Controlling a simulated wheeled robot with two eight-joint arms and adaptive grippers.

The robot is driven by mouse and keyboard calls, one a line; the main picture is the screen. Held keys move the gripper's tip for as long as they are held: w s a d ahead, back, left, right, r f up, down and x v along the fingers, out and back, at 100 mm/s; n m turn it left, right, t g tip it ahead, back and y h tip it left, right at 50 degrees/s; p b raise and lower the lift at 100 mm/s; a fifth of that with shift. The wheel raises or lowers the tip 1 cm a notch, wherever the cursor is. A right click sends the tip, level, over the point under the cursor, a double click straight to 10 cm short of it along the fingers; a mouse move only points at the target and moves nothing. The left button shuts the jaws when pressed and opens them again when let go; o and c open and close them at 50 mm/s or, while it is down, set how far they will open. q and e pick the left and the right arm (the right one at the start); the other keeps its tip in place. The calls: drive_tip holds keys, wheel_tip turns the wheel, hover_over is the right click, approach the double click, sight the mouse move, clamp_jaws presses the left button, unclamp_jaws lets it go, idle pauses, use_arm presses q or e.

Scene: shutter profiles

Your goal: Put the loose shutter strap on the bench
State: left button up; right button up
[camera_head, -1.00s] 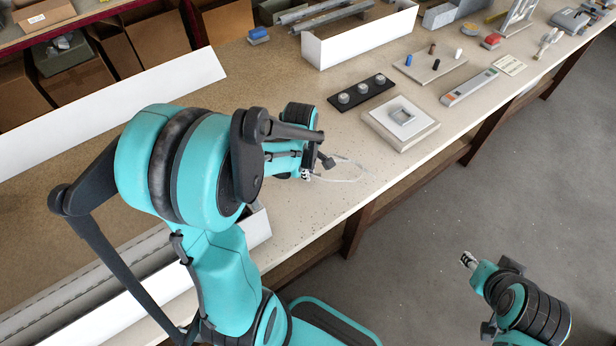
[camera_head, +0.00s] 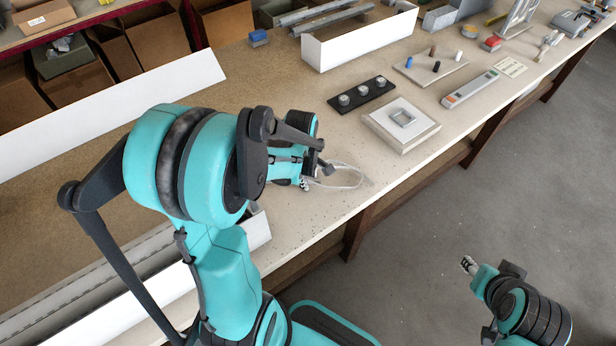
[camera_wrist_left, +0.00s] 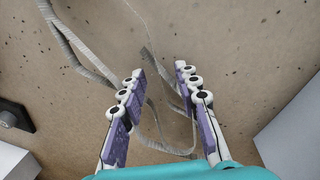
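The loose shutter strap (camera_head: 345,184) is a thin pale grey band lying in loose loops on the bench (camera_head: 300,235), near its front edge. In the left wrist view the strap (camera_wrist_left: 78,58) runs in from the top, and part of it passes between and beyond my fingers. My left gripper (camera_head: 304,185) is low over the bench at the strap's left end. In the wrist view its two purple-padded fingers (camera_wrist_left: 160,105) stand apart, with no strap pinched between them. My right gripper (camera_head: 468,264) hangs over the floor, away from the bench; its finger gap is too small to judge.
A square block with a frame on it (camera_head: 402,124) and a black bar with several knobs (camera_head: 361,96) lie beyond the strap. A long white box (camera_head: 362,42) stands farther back. A white-sided channel (camera_head: 256,232) is beside my left arm. Bare bench lies around the strap.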

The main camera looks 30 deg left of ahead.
use_arm(q)
wheel_tip(320, 180, up, 10)
drive_tip(key=s+p, duration=0.2)
drive_tip(key=p, duration=0.2)
drive_tip(key=s+d+r+m+t, duration=0.2)
drive_tip(key=d+m, duration=0.3)
drive_tip(key=m, duration=0.4)
drive_tip(key=s+d+r+m+t, duration=0.3)
drive_tip(key=s+d+r+m, duration=0.1)
drive_tip(key=m, duration=0.5)
drive_tip(key=shift+s+d+r+m+t, duration=0.3)
drive_tip(key=shift+d+r, duration=0.45)
drive_tip(key=shift+d, duration=0.35)
